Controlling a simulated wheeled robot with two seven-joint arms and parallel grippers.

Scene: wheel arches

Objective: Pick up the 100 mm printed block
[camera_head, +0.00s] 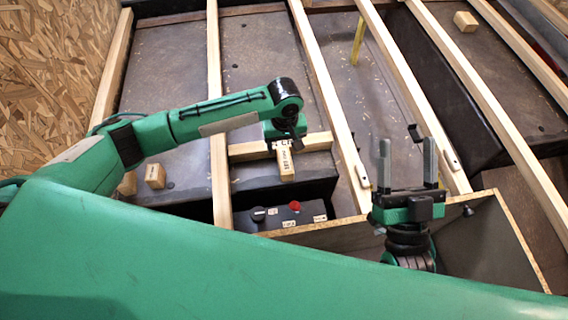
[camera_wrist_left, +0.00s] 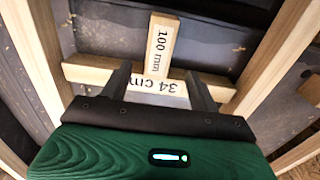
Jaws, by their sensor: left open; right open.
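The 100 mm printed block (camera_head: 286,165) is a short pale wooden piece in the head view, against a pale crosspiece (camera_head: 318,142) between two long wooden slats. In the left wrist view the block (camera_wrist_left: 160,42) shows its "100 mm" print, and its lower end meets the crosspiece (camera_wrist_left: 88,70) printed "34 cm". My left gripper (camera_head: 284,138) is over the crosspiece at the block's end. In the left wrist view its open fingers (camera_wrist_left: 160,80) stand apart on either side of the "34 cm" print, holding nothing. My right gripper (camera_head: 411,165) is open and empty, fingers pointing up.
A dark control box (camera_head: 290,215) with a red button and black knob sits just below the block. Long wooden slats (camera_head: 330,100) run on both sides. Small wooden blocks lie at the left (camera_head: 155,176) and top right (camera_head: 466,21). A yellow stick (camera_head: 358,42) stands behind.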

